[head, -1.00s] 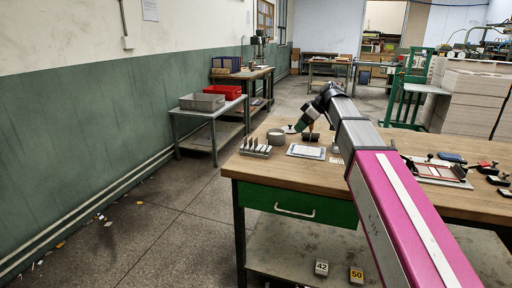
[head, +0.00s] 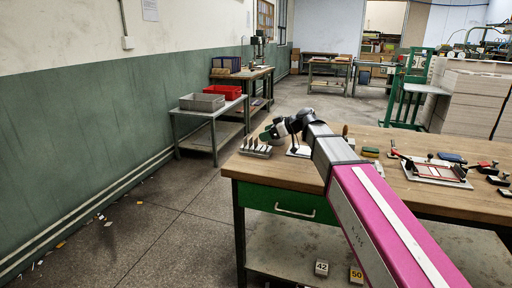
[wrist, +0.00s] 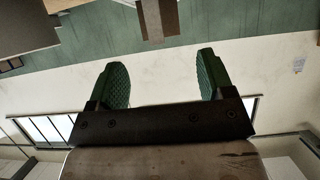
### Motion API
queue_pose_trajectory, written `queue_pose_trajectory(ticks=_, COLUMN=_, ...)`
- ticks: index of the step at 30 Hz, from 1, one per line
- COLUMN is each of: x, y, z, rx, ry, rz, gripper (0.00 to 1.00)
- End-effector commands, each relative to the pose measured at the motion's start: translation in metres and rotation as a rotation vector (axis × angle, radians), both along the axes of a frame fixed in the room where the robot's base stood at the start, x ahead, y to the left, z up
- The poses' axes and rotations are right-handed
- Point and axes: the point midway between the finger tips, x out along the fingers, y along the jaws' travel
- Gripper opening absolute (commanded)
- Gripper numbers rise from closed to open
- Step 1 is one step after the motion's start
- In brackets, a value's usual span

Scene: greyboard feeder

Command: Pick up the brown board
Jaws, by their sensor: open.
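A small rack (head: 257,154) with several thin upright boards stands at the left end of the wooden workbench. Which of them is the brown board cannot be told in the head view. In the wrist view an upright brown piece (wrist: 155,20), likely that board, shows at the top edge, in line with the gap between the fingers and beyond their tips. My gripper (head: 269,133) is just right of and behind the rack in the head view. In the wrist view its green fingers (wrist: 162,66) are spread wide with nothing between them.
The bench top (head: 285,172) is bare in front of the rack. A white sheet (head: 298,151) lies partly hidden behind my arm. A framed fixture (head: 437,172) and small tools lie at the right. A side table (head: 211,113) carries grey and red bins.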

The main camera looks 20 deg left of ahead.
Motion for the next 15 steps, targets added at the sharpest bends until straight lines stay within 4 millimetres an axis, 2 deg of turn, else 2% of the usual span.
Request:
queue_pose_trajectory(ticks=8, x=-0.004, y=0.024, z=-0.023, rx=-0.002, ry=0.001, rz=0.002, gripper=0.74)
queue_pose_trajectory(ticks=12, x=-0.002, y=0.039, z=-0.029, rx=-0.001, ry=0.000, rz=0.001, gripper=0.74)
queue_pose_trajectory(ticks=15, x=-0.003, y=0.041, z=-0.030, rx=-0.001, ry=-0.001, rz=0.000, gripper=0.74)
